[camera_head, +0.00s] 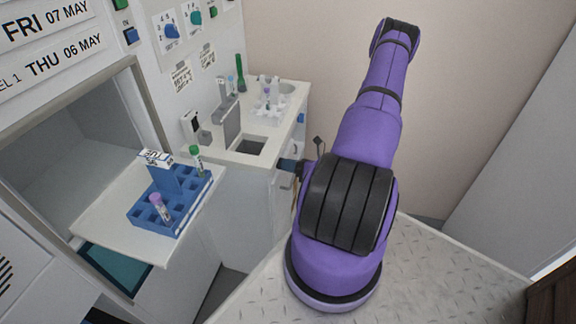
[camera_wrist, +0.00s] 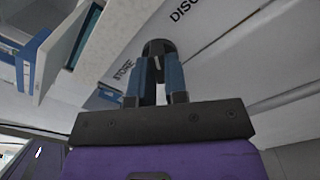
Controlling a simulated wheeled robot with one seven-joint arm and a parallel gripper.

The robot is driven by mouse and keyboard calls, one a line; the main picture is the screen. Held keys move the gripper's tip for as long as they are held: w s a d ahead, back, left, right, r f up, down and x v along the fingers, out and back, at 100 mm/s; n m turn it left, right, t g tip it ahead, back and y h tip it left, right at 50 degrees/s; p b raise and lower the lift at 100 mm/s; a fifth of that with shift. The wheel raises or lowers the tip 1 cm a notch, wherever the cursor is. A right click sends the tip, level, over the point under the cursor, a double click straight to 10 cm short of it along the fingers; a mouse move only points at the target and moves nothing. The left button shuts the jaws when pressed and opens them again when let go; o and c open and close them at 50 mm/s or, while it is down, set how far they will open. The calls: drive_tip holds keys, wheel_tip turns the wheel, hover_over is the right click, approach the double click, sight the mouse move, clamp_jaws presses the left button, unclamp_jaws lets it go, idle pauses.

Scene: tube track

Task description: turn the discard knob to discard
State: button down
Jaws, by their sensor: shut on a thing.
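The black discard knob (camera_wrist: 158,46) sits on a pale panel in the wrist view. The word STORE (camera_wrist: 123,72) is printed to its lower left, and a word beginning DISC (camera_wrist: 186,9) to its upper right, cut off by the frame edge. My gripper (camera_wrist: 159,68) has its two blue fingers shut on the knob, one on each side. I cannot tell which word the knob points to. In the head view my gripper (camera_head: 290,165) is at the counter's front, largely hidden behind my purple arm, and the knob is hidden there.
A blue rack (camera_head: 185,207) with capped tubes stands on a pale shelf (camera_head: 105,222) at left. The white counter (camera_head: 215,152) has a dark square opening (camera_head: 248,146) and a clear rack of tubes (camera_head: 268,108). Knobs (camera_head: 171,31) line the wall above.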

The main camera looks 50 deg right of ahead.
drive_tip(key=shift+m, duration=0.4)
drive_tip(key=c, duration=1.1)
unclamp_jaws()
drive_tip(key=shift+c, duration=0.2)
drive_tip(key=v, duration=1)
drive_tip(key=shift+s+d, duration=0.15)
drive_tip(key=shift+s, duration=0.25)
